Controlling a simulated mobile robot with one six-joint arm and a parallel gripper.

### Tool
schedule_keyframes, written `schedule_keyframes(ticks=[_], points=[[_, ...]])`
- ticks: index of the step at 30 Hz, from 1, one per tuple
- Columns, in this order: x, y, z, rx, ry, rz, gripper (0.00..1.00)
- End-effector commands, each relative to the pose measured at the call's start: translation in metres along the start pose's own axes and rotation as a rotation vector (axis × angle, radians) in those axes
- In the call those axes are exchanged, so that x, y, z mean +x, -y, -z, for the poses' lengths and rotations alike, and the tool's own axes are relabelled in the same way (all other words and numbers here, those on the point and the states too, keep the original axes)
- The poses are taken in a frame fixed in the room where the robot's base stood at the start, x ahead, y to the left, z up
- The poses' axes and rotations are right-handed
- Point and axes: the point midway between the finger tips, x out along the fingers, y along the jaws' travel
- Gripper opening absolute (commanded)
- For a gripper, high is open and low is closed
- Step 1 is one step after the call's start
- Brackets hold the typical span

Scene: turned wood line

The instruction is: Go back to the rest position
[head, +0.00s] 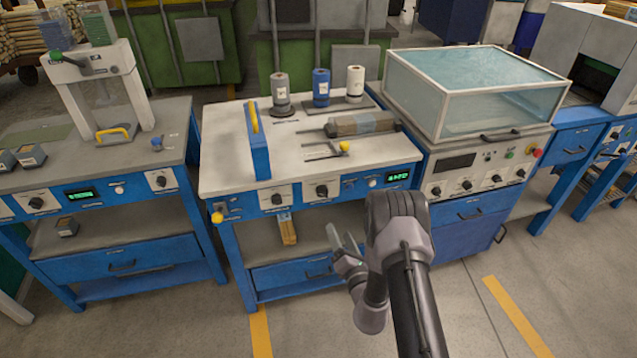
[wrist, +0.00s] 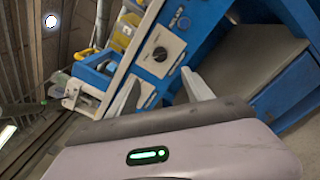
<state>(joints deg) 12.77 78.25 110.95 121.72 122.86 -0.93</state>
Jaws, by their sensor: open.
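My gripper (head: 347,240) is in front of the middle blue workbench (head: 225,140), at the level of its lower shelf. Its fingers are apart with nothing between them, and it touches nothing that I can see. In the wrist view the two pale fingers of my gripper (wrist: 160,78) stand apart, with the blue bench front and a dial beyond them. That view is tilted.
The middle bench top holds grey, blue and white spools (head: 321,87) and a grey roller (head: 362,123). A glass-topped cabinet (head: 470,165) stands right. A bench with a white press (head: 95,75) stands left. Floor with yellow stripes (head: 517,317) is clear in front.

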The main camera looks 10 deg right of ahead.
Motion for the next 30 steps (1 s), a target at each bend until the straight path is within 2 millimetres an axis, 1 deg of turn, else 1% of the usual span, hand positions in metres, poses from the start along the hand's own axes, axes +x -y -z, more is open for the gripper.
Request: schedule_keyframes(ticks=[2,4,5,6,7,8,9,11,12,13,14,15,16,17,18,20,21,23,24,27,28,30], points=[[0.003,-0.009,-0.002,-0.005,-0.01,-0.02,0.59],[0.013,-0.041,-0.008,-0.026,-0.046,-0.096,0.59],[0.018,-0.063,-0.011,-0.043,-0.073,-0.149,0.59],[0.023,-0.1,-0.017,-0.075,-0.118,-0.237,0.59],[0.024,-0.132,-0.021,-0.108,-0.158,-0.313,0.59],[0.022,-0.165,-0.025,-0.147,-0.199,-0.394,0.59],[0.015,-0.207,-0.028,-0.209,-0.257,-0.502,0.59],[-0.008,-0.269,-0.032,-0.323,-0.343,-0.67,0.59],[-0.03,-0.306,-0.034,-0.417,-0.401,-0.784,0.59],[-0.05,-0.331,-0.035,-0.498,-0.443,-0.871,0.59],[-0.074,-0.354,-0.035,-0.59,-0.487,-0.961,0.59],[-0.109,-0.379,-0.036,-0.733,-0.543,-1.08,0.59],[-0.139,-0.392,-0.036,-0.858,-0.584,-1.17,0.59],[-0.168,-0.4,-0.037,-0.993,-0.624,-1.255,0.59],[-0.206,-0.402,-0.039,-1.184,-0.67,-1.355,0.59],[-0.254,-0.391,-0.046,-1.494,-0.725,-1.475,0.59],[-0.279,-0.378,-0.054,-1.708,-0.752,-1.531,0.59],[-0.304,-0.354,-0.071,-2.023,-0.778,-1.575,0.59],[-0.315,-0.34,-0.084,-2.217,-0.788,-1.581,0.59],[-0.327,-0.315,-0.117,-2.603,-0.796,-1.545,0.59],[-0.329,-0.311,-0.124,2.602,0.772,1.48,0.59],[-0.33,-0.305,-0.138,2.567,0.726,1.362,0.59]])
